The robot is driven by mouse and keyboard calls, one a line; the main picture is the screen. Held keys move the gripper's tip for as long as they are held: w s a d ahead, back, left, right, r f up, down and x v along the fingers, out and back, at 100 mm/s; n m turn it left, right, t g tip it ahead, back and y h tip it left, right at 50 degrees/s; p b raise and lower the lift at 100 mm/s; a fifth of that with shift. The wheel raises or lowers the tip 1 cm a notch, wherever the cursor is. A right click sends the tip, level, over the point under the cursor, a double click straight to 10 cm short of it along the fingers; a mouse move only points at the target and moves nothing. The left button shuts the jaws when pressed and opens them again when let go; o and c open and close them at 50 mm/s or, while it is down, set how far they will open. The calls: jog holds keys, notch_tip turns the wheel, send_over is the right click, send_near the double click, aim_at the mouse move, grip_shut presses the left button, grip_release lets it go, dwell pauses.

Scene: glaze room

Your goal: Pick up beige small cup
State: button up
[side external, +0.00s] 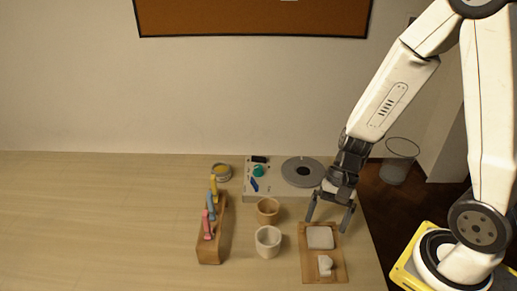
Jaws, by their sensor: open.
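Two cups stand upright near the middle of the table. The tan-beige cup (268,210) is the smaller and farther one. A cream-white cup (268,242) stands just in front of it. I cannot tell for certain from colour alone which one is the beige small cup. My gripper (327,223) is open and empty, fingers pointing down, to the right of both cups and apart from them. It is over the far end of a wooden board.
The wooden board (309,268) holds a pale square slab and a small white piece. A wooden rack (210,253) with coloured tools stands left of the cups. The table's left side is clear.

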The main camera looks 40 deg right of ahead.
aim_at(277, 217)
jog(key=m+y, duration=0.1)
jog(key=a+m+y, duration=0.1)
jog(key=shift+w+a+f+m, duration=0.1)
jog(key=shift+w+m, duration=0.25)
jog(key=shift+m, duration=0.05)
jog(key=w+m+t+y, duration=0.1)
jog(key=m, duration=0.1)
jog(key=w+a+m+t+y, duration=0.1)
jog(key=m, duration=0.1)
jog(key=shift+w, duration=0.2)
jog(key=w+m+t+y, duration=0.1)
jog(key=w+m+t, duration=0.1)
jog(key=w+d+m+t, duration=0.1)
jog(key=w+m+t, duration=0.1)
jog(key=m, duration=0.1)
jog(key=shift+w+d+y, duration=0.1)
jog(key=shift+y, duration=0.3)
jog(key=shift+w+d+m+t, duration=0.45)
jog(key=shift+w+m+t, duration=0.25)
jog(key=shift+m+t, duration=0.3)
jog(key=shift+x, duration=1.35)
jog(key=shift+a, duration=0.1)
jog(key=shift+x, duration=2.5)
jog(key=shift+s+f, duration=0.1)
jog(key=shift+s, duration=0.05)
jog(key=c, duration=1.3)
